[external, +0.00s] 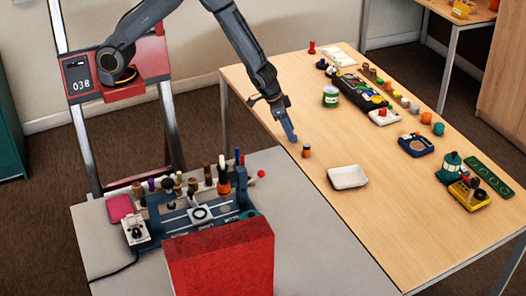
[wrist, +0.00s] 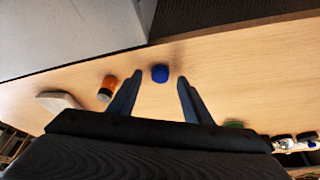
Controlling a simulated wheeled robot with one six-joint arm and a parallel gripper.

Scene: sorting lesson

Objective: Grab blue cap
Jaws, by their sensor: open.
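The blue cap (wrist: 160,73) is a small round blue piece on the wooden table, seen in the wrist view. It lies just beyond and between my two fingertips, with bare table around it. My gripper (wrist: 158,78) is open and empty, its dark fingers spread on either side of the cap without visible contact. In the external view my gripper (external: 291,138) points down, low over the left part of the table. The blue cap cannot be made out there; my fingers seem to cover it.
An orange and black bottle (wrist: 106,88) stands close to the left finger; it also shows in the external view (external: 306,151). Several small items line the table's far side. Grey bench (external: 335,232) adjoins in front.

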